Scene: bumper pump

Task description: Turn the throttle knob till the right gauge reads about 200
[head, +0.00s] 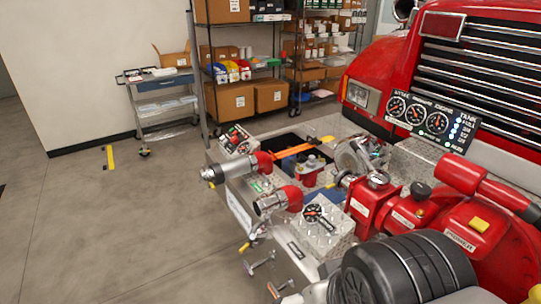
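A dark gauge panel (427,134) with three round dials stands on the bumper in front of the truck grille. A metal control box (238,138) with small coloured controls sits at the bumper's far left end. I cannot tell for sure which control is the throttle knob. My gripper is not in view.
Red pump pipes (410,209) with valves and a yellow-capped part (480,225) fill the bumper's right side. A large black ribbed cylinder (405,272) blocks the lower right. Two outlets (228,170) stick out leftward.

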